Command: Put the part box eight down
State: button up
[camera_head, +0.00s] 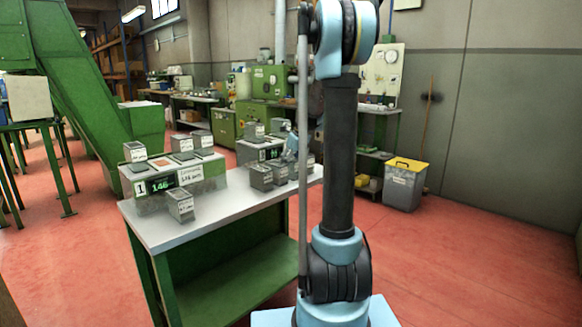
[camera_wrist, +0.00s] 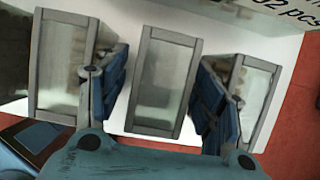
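In the wrist view, a grey open-topped box (camera_wrist: 165,82) sits between the two blue fingers of my gripper (camera_wrist: 162,85). The right finger is close against its side, and a narrow pale gap shows at the left finger. Contact at the right is unclear. The fingers stand apart, about a box-width. I cannot read a number on this box. In the head view, my gripper (camera_head: 291,146) is low over the far side of the table (camera_head: 225,210), near the row of grey boxes (camera_head: 261,177), partly hidden behind my arm.
Similar boxes stand close on the left (camera_wrist: 65,65) and right (camera_wrist: 252,105) of the middle one. A counting scale (camera_head: 205,180) with boxes on top stands at the table's left, with a single box (camera_head: 180,205) before it. The table's front is clear.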

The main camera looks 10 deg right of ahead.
jog(key=shift+r, duration=0.1)
jog(key=v, duration=1.2)
jog(key=s+a+f+n, duration=0.2)
jog(key=s+n, duration=0.5)
jog(key=s, duration=0.5)
jog(key=s+f+n+h, duration=0.1)
jog(key=s+f+n, duration=0.5)
jog(key=s, duration=0.3)
jog(key=s+f+n+g, duration=0.1)
jog(key=s+f+n, duration=0.5)
jog(key=s+n, duration=0.2)
jog(key=s+f+n+h, duration=0.1)
jog(key=s+f+n, duration=0.6)
jog(key=s, duration=0.4)
jog(key=shift+s+n+h, duration=0.2)
jog(key=shift+n+h, duration=0.1)
jog(key=shift+n, duration=0.2)
jog(key=shift+a+f, duration=0.1)
jog(key=shift+a, duration=0.1)
